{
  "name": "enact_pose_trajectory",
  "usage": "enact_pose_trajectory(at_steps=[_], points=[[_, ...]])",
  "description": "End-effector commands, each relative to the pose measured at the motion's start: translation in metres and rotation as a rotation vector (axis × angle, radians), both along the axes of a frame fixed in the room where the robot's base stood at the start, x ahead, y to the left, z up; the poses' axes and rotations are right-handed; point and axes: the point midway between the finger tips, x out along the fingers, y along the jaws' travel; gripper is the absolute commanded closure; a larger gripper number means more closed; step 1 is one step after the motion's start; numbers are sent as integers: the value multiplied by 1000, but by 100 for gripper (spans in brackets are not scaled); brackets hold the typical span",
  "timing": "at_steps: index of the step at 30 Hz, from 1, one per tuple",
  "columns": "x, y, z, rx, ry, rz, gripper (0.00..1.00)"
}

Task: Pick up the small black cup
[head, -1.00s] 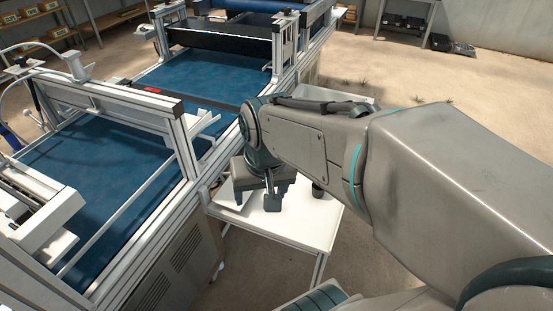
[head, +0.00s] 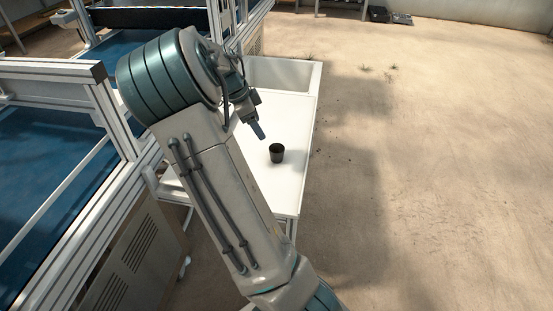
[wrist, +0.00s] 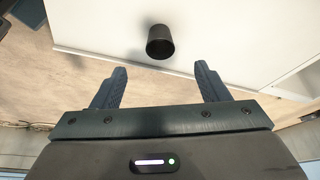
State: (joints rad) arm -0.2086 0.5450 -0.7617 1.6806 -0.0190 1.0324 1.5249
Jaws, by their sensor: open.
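The small black cup (head: 277,153) stands upright on the white table (head: 290,190), near its right edge in the head view. In the wrist view the cup (wrist: 160,42) is ahead of my gripper (wrist: 160,85), roughly centred between the two spread fingers and beyond their tips. My gripper (head: 258,131) is open and empty. In the head view its visible finger is up and left of the cup, apart from it. The other finger is hidden in the head view.
A white bin (head: 285,73) sits at the far end of the table. The seeder machine with its blue belt (head: 50,170) and metal frame (head: 115,120) stands along the left. The floor (head: 430,150) to the right is open.

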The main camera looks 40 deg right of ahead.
Motion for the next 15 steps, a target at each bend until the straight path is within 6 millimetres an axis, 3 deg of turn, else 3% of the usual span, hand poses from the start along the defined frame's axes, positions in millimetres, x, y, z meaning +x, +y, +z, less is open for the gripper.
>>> enact_pose_trajectory(at_steps=[15], points=[[-12, -31, -75, -12, 0, -21, 32]])
